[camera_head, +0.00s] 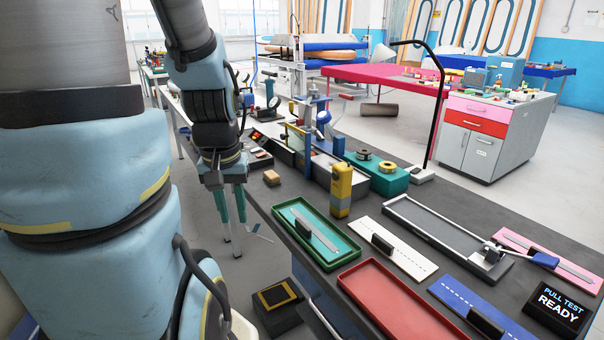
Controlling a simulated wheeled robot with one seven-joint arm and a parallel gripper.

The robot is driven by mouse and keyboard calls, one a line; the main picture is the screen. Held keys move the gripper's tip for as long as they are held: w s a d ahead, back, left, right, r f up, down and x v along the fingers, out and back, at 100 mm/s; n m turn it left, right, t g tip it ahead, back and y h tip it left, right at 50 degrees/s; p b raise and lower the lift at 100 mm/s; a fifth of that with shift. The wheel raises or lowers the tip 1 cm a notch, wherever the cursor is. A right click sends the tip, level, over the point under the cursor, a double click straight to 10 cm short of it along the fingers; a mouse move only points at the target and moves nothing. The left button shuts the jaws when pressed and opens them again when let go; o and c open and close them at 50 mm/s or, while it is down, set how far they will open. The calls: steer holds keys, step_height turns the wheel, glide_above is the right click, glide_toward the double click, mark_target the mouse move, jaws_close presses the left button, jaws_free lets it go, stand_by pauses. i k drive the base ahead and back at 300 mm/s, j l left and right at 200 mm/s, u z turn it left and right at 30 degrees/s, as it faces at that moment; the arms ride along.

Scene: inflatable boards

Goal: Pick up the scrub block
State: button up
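A small tan block (272,178), which looks like the scrub block, lies on the dark bench top near its left edge. My gripper (231,222) points down to the left of the bench edge, apart from the tan block. Its two teal fingers are spaced apart with nothing visible between them. Black blocks also sit upright on the green tray (290,208), the white strip (419,268) and the blue strip (454,294).
A yellow upright device (341,191) and a teal box with rolls (390,180) stand right of the tan block. A red tray (372,284) lies at the front. A black box with a yellow-edged top (277,298) is below the bench edge.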

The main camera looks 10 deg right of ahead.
mark_target(272, 179)
steer(key=i+j+z, duration=0.15)
steer(key=i+j, duration=0.2)
steer(key=i+j+z, duration=0.15)
steer(key=i+j, duration=0.25)
steer(key=i+j+z, duration=0.15)
steer(key=i+j, duration=0.3)
steer(key=i+j+z, duration=0.15)
steer(key=i+j, duration=0.25)
steer(key=i+j+z, duration=0.1)
steer(key=i+j, duration=0.25)
steer(key=j, duration=0.3)
